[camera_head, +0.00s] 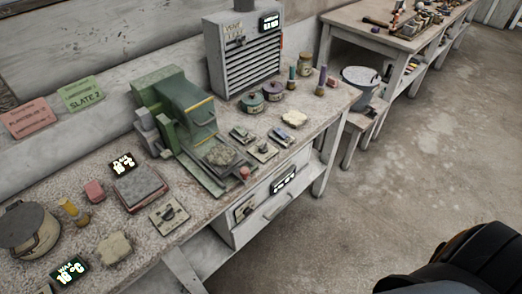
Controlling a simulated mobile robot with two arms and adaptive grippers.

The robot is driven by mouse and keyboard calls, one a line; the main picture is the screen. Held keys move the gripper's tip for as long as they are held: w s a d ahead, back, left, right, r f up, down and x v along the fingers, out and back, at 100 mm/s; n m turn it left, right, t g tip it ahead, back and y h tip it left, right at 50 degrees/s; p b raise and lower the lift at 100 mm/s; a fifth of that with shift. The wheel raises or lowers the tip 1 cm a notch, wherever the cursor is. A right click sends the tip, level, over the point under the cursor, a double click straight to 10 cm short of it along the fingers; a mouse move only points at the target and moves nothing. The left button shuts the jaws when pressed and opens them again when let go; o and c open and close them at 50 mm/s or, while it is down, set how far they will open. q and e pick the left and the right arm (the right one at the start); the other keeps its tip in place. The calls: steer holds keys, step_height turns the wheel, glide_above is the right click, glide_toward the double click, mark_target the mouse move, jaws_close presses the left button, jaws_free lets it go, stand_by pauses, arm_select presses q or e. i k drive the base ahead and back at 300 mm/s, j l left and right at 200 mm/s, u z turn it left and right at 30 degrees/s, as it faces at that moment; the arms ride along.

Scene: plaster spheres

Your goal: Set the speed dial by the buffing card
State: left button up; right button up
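Two cards lean at the wall: a pink card (31,118) whose text is too small to read surely, and a green card (82,94) whose lower line seems to read "SLATE 2". A green machine (175,100) with a tray stands mid-bench. Small square plates with dark knobs lie on the bench: one plate (169,216) in front of the grey slab, others right of the machine, including a near plate (262,152) and a far plate (281,138). I cannot tell which is the speed dial, nor read any setting. Neither gripper is in view.
The workbench (210,208) also holds a louvred grey cabinet (245,62), a lidded pot (28,230), a grey slab (140,187), small jars and displays. A drawer (280,200) is under it. A bucket (360,88) stands right. Floor (400,190) in front is clear.

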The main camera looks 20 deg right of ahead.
mark_target(263, 148)
steer(key=k+l, duration=0.15)
steer(key=l, duration=0.25)
steer(key=k+l+u, duration=0.1)
steer(key=l, duration=0.35)
steer(key=k+l, duration=0.25)
steer(key=l+u, duration=0.05)
steer(key=l, duration=0.1)
